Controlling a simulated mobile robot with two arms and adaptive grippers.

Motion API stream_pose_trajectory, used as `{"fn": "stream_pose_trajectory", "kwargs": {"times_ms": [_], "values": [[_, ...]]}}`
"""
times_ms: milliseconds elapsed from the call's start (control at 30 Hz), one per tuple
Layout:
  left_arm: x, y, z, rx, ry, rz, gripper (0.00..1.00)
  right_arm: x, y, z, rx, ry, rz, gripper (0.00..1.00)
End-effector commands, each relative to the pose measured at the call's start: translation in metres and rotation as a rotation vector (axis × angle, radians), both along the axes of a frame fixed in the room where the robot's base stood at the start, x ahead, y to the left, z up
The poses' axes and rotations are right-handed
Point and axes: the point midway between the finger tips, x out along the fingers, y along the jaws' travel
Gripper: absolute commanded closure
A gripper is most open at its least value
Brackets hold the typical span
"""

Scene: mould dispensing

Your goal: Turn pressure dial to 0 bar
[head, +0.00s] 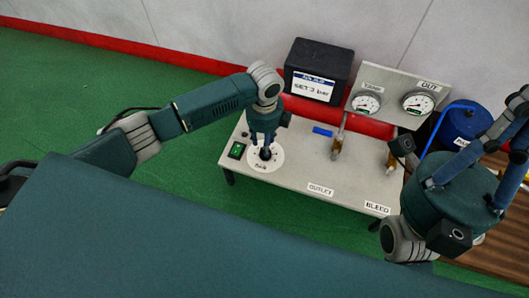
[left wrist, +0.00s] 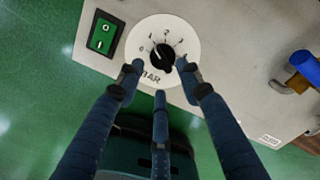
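The pressure dial is a black knob (left wrist: 162,53) on a round white plate (left wrist: 190,35) marked with numbers and BAR. In the head view the plate (head: 274,163) lies on the grey bench top, with the knob partly hidden by my left gripper (head: 265,147). In the left wrist view the three fingers of my left gripper (left wrist: 158,80) are spread, tips apart, just short of the knob; I see no contact. The black display box (head: 313,86) reads SET 3 bar.
A green switch (head: 237,150) sits left of the dial. Two gauges (head: 367,102) (head: 418,103) stand on a panel behind, with brass fittings (head: 336,148) below. A blue container (head: 462,124) is at the right. The bench front, labelled OUTLET and BLEED, is clear.

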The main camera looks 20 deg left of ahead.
Motion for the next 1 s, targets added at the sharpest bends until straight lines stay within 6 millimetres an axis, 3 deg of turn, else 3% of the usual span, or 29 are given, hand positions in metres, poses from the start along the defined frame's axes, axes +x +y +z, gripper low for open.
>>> {"fn": "stream_pose_trajectory", "kwargs": {"times_ms": [33, 233, 667, 833, 1000], "values": [[0.000, 0.000, -0.015, 0.000, 0.001, 0.000, 0.64, 0.000, 0.000, -0.001, 0.000, -0.026, -0.002, 1.00], [0.000, 0.000, -0.041, -0.001, 0.001, 0.001, 0.64, 0.002, 0.002, 0.007, -0.005, -0.069, -0.003, 1.00], [0.000, 0.000, -0.048, -0.001, -0.001, 0.001, 0.64, 0.003, 0.003, 0.012, -0.008, -0.083, -0.005, 1.00], [0.000, 0.000, -0.048, -0.001, -0.001, 0.002, 0.97, 0.003, 0.003, 0.012, -0.008, -0.083, -0.004, 1.00], [0.000, 0.000, -0.048, -0.001, -0.001, 0.002, 1.00, 0.003, 0.003, 0.012, -0.008, -0.084, -0.004, 1.00]]}}
